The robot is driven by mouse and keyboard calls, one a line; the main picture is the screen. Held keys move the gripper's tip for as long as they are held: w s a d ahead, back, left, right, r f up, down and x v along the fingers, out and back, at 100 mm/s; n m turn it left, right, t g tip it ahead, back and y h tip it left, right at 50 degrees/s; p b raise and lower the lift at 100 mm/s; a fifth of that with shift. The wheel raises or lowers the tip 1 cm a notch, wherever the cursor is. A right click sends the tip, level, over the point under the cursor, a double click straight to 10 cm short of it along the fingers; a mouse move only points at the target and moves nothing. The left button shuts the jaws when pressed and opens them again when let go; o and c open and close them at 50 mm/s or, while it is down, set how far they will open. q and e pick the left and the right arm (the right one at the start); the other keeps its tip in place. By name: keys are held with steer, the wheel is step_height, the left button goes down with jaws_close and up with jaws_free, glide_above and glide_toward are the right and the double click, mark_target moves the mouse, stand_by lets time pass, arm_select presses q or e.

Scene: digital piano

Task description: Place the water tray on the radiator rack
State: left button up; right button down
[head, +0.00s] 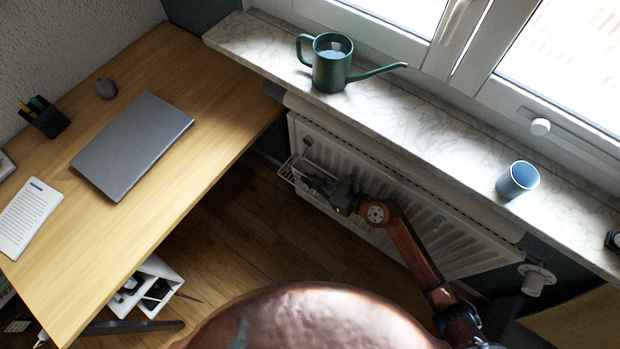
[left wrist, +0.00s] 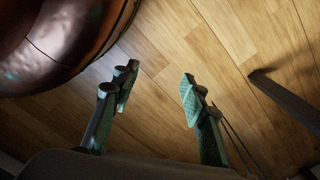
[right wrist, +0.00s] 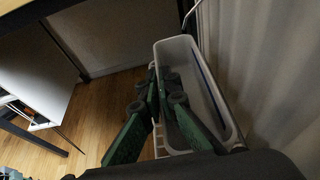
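The water tray (right wrist: 205,75) is a long, pale grey, open container with rounded corners in the right wrist view. It sits in or just over the white wire radiator rack (right wrist: 160,140), beside the radiator; whether it rests fully is hard to tell. My right gripper (right wrist: 160,82) is nearly closed, with the tray's near-left wall between its green fingers. In the head view the right gripper (head: 316,183) is at the rack (head: 287,172) on the radiator's left end and covers much of it. My left gripper (left wrist: 160,76) is open and empty above the wooden floor.
The white radiator (head: 380,195) is under a marble sill (head: 420,120) with a green watering can (head: 332,65) and blue cup (head: 518,180). A wooden desk (head: 215,90) with a laptop (head: 132,145) is at left. A white box (head: 155,285) stands below it.

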mark_target(328, 191)
arm_select(q)
steer(key=shift+r, duration=0.15)
arm_select(e)
steer(key=shift+f, duration=0.1)
steer(key=c, duration=2.2)
jaws_free()
arm_select(q)
steer(key=shift+w+d, duration=0.1)
arm_select(e)
steer(key=shift+o, duration=0.2)
steer(key=shift+r, duration=0.2)
steer(key=p+v, duration=0.1)
steer(key=v, duration=0.5)
steer(key=shift+s+d+r+p, duration=0.1)
steer(key=shift+s+d+p, duration=0.1)
steer(key=shift+p, duration=0.2)
arm_select(q)
steer(key=shift+s+a+f, duration=0.25)
steer(key=shift+s+f, duration=0.6)
steer(key=shift+f, duration=0.2)
steer(key=shift+s+a+f, duration=0.25)
steer(key=shift+s+f, duration=0.6)
steer(key=shift+f, duration=0.15)
arm_select(e)
steer(key=shift+s+d+r, duration=0.1)
steer(key=shift+s+d, duration=0.15)
steer(key=shift+d, duration=0.1)
